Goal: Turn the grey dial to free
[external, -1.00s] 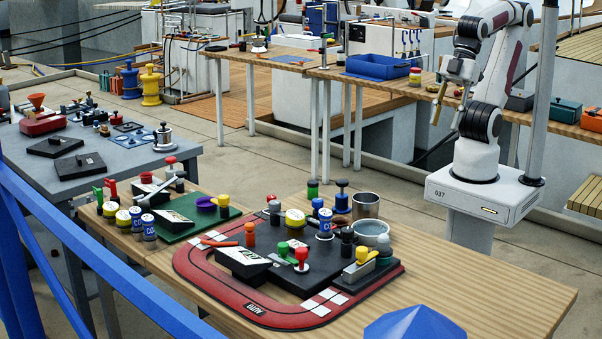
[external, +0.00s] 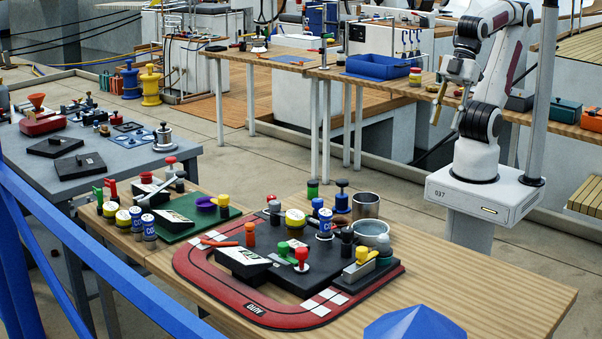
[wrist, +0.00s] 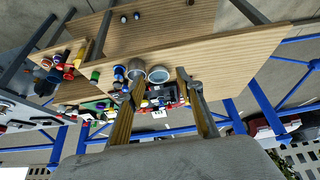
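My gripper (external: 445,112) is raised at the right in front of my base, well away from the black-and-red board (external: 262,306) on the near wooden table. In the wrist view my gripper (wrist: 158,88) has its two tan fingers wide apart with nothing held. The board carries several coloured knobs, a grey lever piece with a yellow knob (external: 362,255), and a small grey-green round knob (external: 383,242) at its right side. I cannot tell for certain which piece is the grey dial, and no setting mark is readable.
A metal cup (external: 366,205) and a grey bowl (external: 372,228) stand behind the board. A green board (external: 180,232) with knobs and cans lies to its left. A blue faceted object (external: 415,325) is at the front edge. The table's right part is bare.

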